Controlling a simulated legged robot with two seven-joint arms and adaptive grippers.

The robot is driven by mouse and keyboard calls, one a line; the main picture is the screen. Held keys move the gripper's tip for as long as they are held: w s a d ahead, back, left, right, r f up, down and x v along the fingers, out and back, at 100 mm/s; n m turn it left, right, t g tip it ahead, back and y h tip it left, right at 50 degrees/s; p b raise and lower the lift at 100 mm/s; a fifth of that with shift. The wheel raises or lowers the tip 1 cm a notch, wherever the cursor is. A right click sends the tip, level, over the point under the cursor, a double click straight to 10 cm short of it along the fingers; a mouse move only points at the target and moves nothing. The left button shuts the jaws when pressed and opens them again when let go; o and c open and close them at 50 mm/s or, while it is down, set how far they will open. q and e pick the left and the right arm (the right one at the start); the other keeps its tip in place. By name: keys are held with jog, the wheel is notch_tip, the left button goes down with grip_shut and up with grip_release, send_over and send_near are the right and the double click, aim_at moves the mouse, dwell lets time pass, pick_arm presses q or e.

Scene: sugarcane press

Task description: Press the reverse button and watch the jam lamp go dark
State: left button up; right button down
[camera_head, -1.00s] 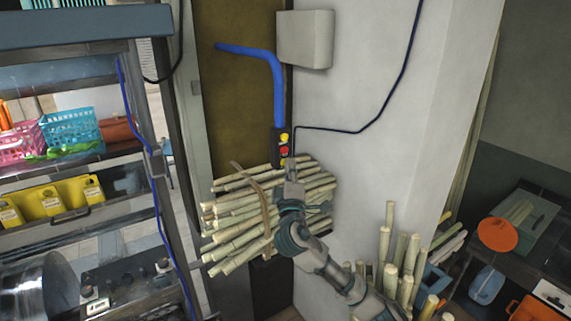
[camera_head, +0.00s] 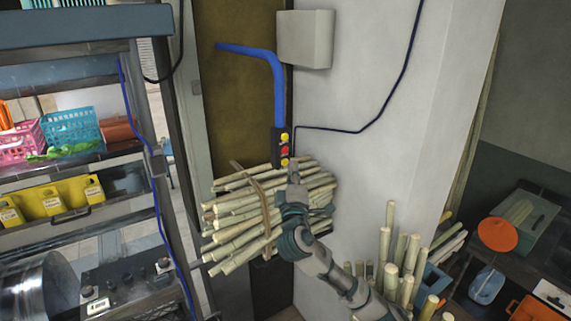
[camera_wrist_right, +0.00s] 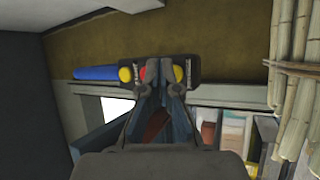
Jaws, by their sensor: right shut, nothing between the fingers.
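A narrow dark button box (camera_head: 277,147) hangs upright below a blue conduit, with an upper yellow round (camera_head: 284,137), a red one (camera_head: 284,149) and a lower yellow one (camera_head: 285,161). No label is legible, so I cannot tell which is the reverse button or whether one is the jam lamp. My right gripper (camera_head: 293,165) is shut and empty, its tips beside the lower yellow round. In the right wrist view its fingertips (camera_wrist_right: 159,68) overlap the box between the red and one yellow round, partly covering the red; contact cannot be told. My left gripper is not in view.
A tied bundle of cane (camera_head: 235,222) lies beneath the box, close around my right gripper. More cane stands upright (camera_head: 400,255) at lower right. A grey wall box (camera_head: 305,40) is above. A shelf rack with crates (camera_head: 70,127) fills the left.

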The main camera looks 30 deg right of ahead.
jog(key=shift+s+d, duration=0.2)
jog(key=shift+s, duration=2.3)
jog(key=shift+f, duration=0.1)
